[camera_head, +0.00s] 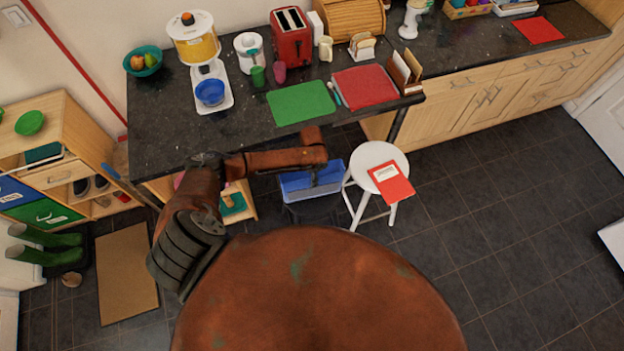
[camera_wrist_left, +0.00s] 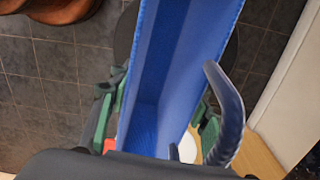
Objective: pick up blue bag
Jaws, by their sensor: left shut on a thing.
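The blue bag (camera_head: 296,184) is below the front edge of the counter, left of the white stool, open side up. In the left wrist view the bag (camera_wrist_left: 190,60) fills the middle, with a dark blue handle (camera_wrist_left: 228,110) curving up at its right. My left gripper (camera_head: 322,176) reaches down onto the bag from above. In the wrist view the green-padded fingers of my left gripper (camera_wrist_left: 155,122) lie on either side of the bag, shut on it. I cannot tell whether the bag touches the dark round surface under it. My right gripper is not in view.
The white stool (camera_head: 372,156) with a red booklet (camera_head: 391,181) stands close right of the bag. The dark counter (camera_head: 160,115) overhangs behind, carrying a red toaster (camera_head: 291,42), a green mat (camera_head: 300,103) and a red mat (camera_head: 365,86). Open tiled floor (camera_head: 500,220) lies to the right.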

